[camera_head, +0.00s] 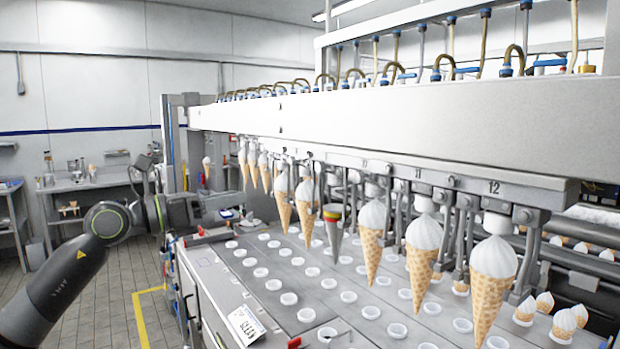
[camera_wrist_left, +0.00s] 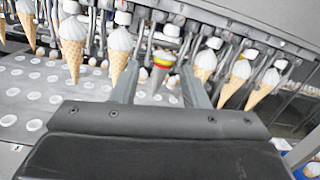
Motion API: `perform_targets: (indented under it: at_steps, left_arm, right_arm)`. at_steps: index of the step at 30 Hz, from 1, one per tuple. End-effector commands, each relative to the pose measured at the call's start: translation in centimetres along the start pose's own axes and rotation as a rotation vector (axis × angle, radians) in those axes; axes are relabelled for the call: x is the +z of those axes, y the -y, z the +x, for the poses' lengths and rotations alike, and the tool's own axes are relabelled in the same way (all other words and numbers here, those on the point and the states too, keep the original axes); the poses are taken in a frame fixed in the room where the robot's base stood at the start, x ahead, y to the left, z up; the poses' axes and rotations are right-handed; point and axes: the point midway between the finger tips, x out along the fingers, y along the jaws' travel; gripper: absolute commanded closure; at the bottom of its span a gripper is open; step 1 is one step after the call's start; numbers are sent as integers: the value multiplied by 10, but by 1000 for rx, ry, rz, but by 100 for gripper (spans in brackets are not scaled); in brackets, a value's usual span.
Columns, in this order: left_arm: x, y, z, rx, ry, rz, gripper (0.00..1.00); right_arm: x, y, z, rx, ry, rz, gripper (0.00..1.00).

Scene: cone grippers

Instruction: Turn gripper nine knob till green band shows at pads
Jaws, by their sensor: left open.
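A grey gauge cone (camera_head: 333,229) with red, yellow and green bands near its top hangs in the row under the machine's beam, left of the cone stations marked 11 and 12. It also shows in the left wrist view (camera_wrist_left: 158,76), seen between my fingers but farther off. The knob of gripper nine cannot be told apart from the metal parts above the cone. My left gripper (camera_head: 236,208) is open and empty, left of the row and apart from it; its two fingers show in the left wrist view (camera_wrist_left: 160,66). My right gripper is not in view.
Filled ice cream cones (camera_head: 424,250) hang on both sides of the gauge cone. Below lies a conveyor plate (camera_head: 305,278) with white-rimmed holes. The long beam (camera_head: 400,125) overhangs the row. A small printed card (camera_head: 246,325) lies on the machine's front edge.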

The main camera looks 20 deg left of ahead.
Motion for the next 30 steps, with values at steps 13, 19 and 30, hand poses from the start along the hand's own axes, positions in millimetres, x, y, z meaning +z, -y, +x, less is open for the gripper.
perform_targets:
  at_steps: [13, 19, 30]
  left_arm:
    - [40, 45, -1, 28, -69, 321, 59]
    - [40, 45, 21, 27, -67, 318, 59]
    - [37, 42, 66, 28, -66, 314, 59]
  right_arm:
    - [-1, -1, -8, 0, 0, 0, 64]
    - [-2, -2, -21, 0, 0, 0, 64]
    - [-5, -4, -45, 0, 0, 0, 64]
